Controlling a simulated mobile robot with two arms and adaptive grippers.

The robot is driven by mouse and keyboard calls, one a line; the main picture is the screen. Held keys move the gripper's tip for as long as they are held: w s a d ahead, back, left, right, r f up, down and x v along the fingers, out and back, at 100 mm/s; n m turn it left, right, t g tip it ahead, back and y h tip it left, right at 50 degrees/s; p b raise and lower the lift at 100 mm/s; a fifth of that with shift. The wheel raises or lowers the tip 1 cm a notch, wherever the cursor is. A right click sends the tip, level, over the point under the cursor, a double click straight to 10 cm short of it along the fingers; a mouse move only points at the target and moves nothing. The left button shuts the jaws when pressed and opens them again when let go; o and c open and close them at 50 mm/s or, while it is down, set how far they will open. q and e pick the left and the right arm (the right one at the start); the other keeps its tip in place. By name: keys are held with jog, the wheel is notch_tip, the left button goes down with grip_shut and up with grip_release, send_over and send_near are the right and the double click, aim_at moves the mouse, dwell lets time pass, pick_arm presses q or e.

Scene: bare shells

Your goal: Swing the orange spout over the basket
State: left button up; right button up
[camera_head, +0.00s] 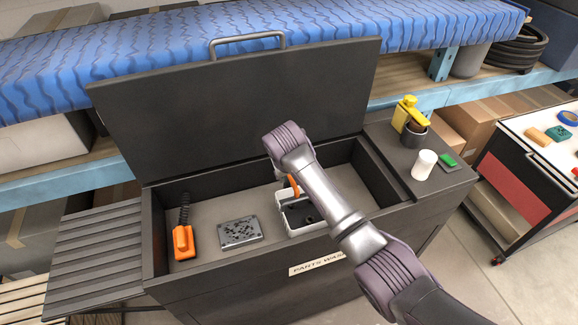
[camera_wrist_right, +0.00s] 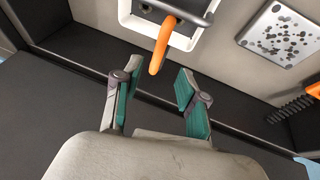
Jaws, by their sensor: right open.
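The orange spout (camera_head: 293,185) shows in the head view only as a short curved piece beside my right arm. The right wrist view shows more of the spout (camera_wrist_right: 161,46): it crosses the near rim of the basket, its tip outside. The white basket (camera_head: 309,229) with a dark inside sits in the washer, partly covered by my arm; its rim also shows in the wrist view (camera_wrist_right: 181,43). My right gripper (camera_wrist_right: 158,75) is open and empty, its fingertips apart on either side below the spout's tip. My left gripper is not in view.
The dark washer (camera_head: 155,235) has its lid (camera_head: 230,110) raised behind.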

jog(key=v, duration=0.5)
jog(key=shift+s+r, duration=0.1)
jog(key=shift+r, duration=0.1)
dwell(0.3)
